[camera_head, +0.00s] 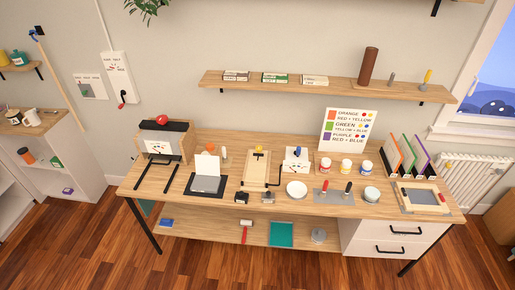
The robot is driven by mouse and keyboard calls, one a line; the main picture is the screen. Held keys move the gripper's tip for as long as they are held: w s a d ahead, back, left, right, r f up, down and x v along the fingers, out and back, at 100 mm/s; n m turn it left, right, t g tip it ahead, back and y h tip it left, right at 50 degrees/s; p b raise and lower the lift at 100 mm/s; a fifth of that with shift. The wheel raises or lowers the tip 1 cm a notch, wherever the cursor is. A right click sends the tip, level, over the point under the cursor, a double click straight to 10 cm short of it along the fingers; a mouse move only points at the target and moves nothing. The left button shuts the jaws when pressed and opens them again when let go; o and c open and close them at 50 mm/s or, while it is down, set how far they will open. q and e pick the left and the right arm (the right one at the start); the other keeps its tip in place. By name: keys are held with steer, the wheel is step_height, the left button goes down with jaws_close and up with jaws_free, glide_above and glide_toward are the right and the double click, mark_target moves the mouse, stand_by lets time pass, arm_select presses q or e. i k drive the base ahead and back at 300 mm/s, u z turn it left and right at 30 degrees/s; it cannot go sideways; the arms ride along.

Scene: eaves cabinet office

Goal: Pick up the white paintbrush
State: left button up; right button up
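I cannot pick out a white paintbrush for certain. A small upright white item (224,153) stands near the back of the wooden desk (233,140), too small to identify. A grey mat (334,198) on the desk holds a red-handled tool (324,187) and a dark-handled tool (348,187). A yellow-handled tool (427,77) stands upright on the wall shelf. Neither of my grippers is in view.
The desk is crowded: a white bowl (297,189), several paint jars, a color-mixing sign (347,131), a framed tray (424,197) and file holders. The wall shelf (340,91) carries boxes and a brown cylinder (369,66). Wooden floor in front is clear.

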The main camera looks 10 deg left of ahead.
mark_target(224, 158)
steer(key=z, duration=0.1)
steer(key=i, duration=0.8)
steer(key=u, duration=0.65)
steer(key=i, duration=0.7)
steer(key=u, duration=0.8)
